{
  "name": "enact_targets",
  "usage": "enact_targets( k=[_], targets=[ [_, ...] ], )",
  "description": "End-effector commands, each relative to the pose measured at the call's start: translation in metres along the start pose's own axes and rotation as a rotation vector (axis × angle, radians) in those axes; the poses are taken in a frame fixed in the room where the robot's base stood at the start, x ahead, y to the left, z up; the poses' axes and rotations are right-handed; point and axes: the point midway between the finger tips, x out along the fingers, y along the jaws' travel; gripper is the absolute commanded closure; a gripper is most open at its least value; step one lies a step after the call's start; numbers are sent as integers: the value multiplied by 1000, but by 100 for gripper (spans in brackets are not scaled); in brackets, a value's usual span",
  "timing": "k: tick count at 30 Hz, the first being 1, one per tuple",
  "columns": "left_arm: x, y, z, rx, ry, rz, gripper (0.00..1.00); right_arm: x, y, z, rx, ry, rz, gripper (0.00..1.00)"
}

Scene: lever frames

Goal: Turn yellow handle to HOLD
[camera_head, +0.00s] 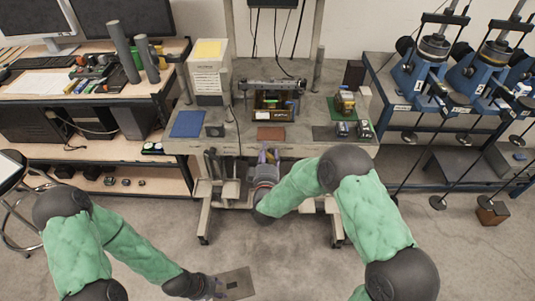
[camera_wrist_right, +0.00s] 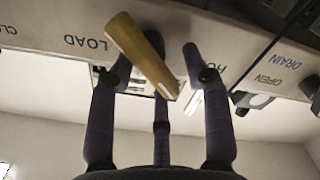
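The yellow handle (camera_wrist_right: 140,55) shows in the right wrist view as a slanted bar in front of a pale panel (camera_wrist_right: 55,22). The word LOAD is left of it; a partly hidden word that looks like HOLD is right of it. My right gripper (camera_wrist_right: 155,65) has its fingers spread, with the handle between them, nearer the left finger; I cannot tell whether they touch. In the head view my right gripper (camera_head: 268,157) is at the bench's front edge, and the handle is not clearly visible. My left gripper (camera_head: 212,287) is low, beside a flat plate; its fingers are unclear.
The panel also bears DRAIN and OPEN at right, near a dark knob (camera_wrist_right: 250,99). The workbench (camera_head: 225,148) carries small devices and mats. A blue rack (camera_head: 385,95) with machines stands right, a desk (camera_head: 100,160) left. The flat plate (camera_head: 237,283) is near my left gripper.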

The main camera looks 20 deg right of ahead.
Motion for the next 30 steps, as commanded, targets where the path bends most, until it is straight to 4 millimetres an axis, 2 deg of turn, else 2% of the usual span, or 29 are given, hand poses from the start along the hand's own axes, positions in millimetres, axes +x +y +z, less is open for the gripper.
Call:
enact_targets(
  k=[8, 11, 21, 25, 30],
  targets=[
    [0, 0, 0, 0, 0, 0, 60, -10, -1, 2, -2, -4, -3, 51],
    [0, 0, 0, 0, 0, 0, 60, -24, -2, 2, -3, -4, -5, 51],
    [0, 0, 0, 0, 0, 0, 60, -89, -2, 0, -1, 0, -5, 51],
    [0, 0, 0, 0, 0, 0, 60, -107, -2, -1, -1, 0, -4, 51],
    [0, 0, 0, 0, 0, 0, 60, -118, -1, -1, 0, 1, -1, 51]
  ],
)
